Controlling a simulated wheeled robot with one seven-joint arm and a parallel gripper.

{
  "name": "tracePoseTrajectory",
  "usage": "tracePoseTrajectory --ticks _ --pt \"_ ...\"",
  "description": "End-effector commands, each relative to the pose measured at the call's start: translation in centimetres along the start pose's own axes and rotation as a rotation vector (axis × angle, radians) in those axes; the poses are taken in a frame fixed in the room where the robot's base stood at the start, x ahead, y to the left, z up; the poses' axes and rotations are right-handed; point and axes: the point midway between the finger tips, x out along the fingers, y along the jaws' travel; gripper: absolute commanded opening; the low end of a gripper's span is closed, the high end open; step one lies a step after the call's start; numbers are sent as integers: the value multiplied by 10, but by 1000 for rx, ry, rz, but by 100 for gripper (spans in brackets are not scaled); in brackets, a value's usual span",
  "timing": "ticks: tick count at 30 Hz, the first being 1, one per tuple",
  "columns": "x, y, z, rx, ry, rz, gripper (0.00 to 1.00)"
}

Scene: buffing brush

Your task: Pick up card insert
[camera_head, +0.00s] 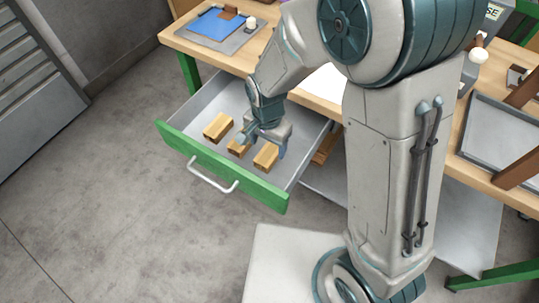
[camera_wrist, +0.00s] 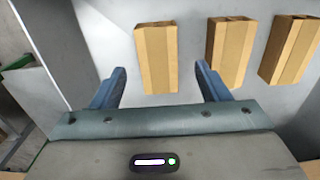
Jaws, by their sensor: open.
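Three tan, cardboard-coloured blocks lie in a row in the open drawer; I take them for card inserts. In the head view they are the left block (camera_head: 218,126), the middle block (camera_head: 238,150) and the right block (camera_head: 266,157). My gripper (camera_head: 263,146) is open and empty, low over the drawer by the right block. In the wrist view, one block (camera_wrist: 157,58) shows between the two blue fingers of my gripper (camera_wrist: 161,70), with a gap on each side. Two more blocks (camera_wrist: 229,52) (camera_wrist: 290,50) lie to the right, outside the fingers. My gripper partly hides the middle block in the head view.
The grey drawer has a green front (camera_head: 222,166) with a white handle (camera_head: 213,178). The wooden workbench (camera_head: 316,104) is behind it, with a blue item (camera_head: 214,23) on a tray at the back left. A grey tray (camera_head: 503,135) lies at right. The drawer floor around the blocks is clear.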

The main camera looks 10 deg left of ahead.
Motion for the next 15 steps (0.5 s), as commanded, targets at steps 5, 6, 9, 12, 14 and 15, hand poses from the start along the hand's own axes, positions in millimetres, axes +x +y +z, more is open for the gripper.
tracePoseTrajectory --ticks 5,6,9,12,14,15 --pt "28 3 -3 1 -3 5 69" --pt "34 3 -3 0 -3 5 69" --pt "44 3 -3 0 -2 3 69" --pt "48 3 -3 0 -1 2 69" --pt "48 3 -3 0 -1 2 69" --pt "48 2 -3 0 -1 1 69"
